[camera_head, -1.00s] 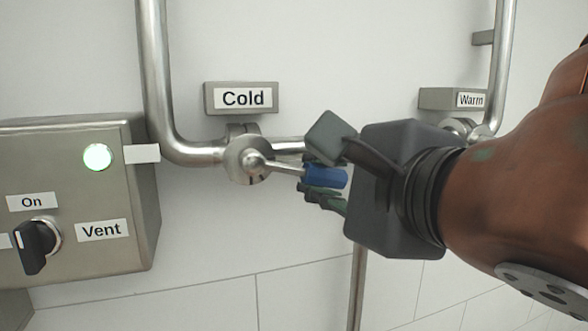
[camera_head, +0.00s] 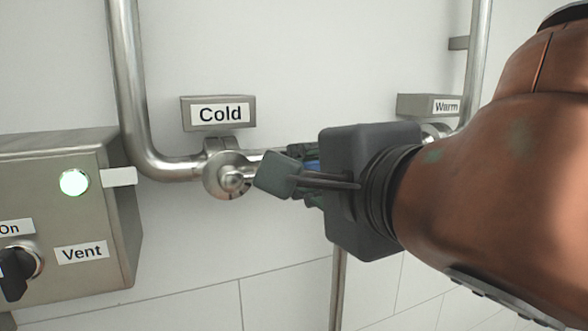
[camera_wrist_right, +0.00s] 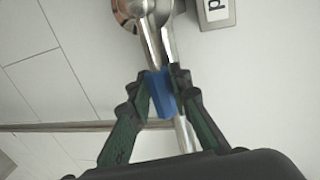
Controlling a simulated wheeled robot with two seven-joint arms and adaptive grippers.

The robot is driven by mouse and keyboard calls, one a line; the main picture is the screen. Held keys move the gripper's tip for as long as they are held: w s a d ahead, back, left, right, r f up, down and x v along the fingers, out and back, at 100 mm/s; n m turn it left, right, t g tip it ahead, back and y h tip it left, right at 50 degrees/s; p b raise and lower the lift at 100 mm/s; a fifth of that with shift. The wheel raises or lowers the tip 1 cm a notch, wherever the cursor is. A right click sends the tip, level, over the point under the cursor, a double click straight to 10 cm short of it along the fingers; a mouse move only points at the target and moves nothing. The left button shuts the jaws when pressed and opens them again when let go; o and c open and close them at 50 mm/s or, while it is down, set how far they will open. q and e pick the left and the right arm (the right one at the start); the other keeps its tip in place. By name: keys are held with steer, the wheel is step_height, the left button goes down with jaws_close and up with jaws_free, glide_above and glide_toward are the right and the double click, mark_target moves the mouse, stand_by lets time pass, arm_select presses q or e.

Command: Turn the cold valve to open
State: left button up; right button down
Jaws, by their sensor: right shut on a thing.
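The cold valve (camera_head: 228,176) sits on the metal pipe below the "Cold" label (camera_head: 219,113). Its lever has a blue grip, seen in the right wrist view (camera_wrist_right: 161,94) between the fingers. My right gripper (camera_head: 290,177) is shut on the blue handle; it also shows in the right wrist view (camera_wrist_right: 162,95). In the head view a finger pad hides most of the lever, and only a little blue shows behind it. The lever points to the right in the head view, roughly along the pipe. My left gripper is not in view.
A steel control box (camera_head: 70,220) with a lit green lamp (camera_head: 74,182), a black knob (camera_head: 14,272) and a "Vent" label stands at the left. The warm valve (camera_head: 437,131) is behind my right arm. A vertical pipe (camera_head: 128,80) rises left of the cold valve.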

steer(key=c, duration=1.7)
jaws_free()
steer(key=shift+c, duration=0.2)
steer(key=v, duration=1.2)
steer(key=shift+r, duration=0.1)
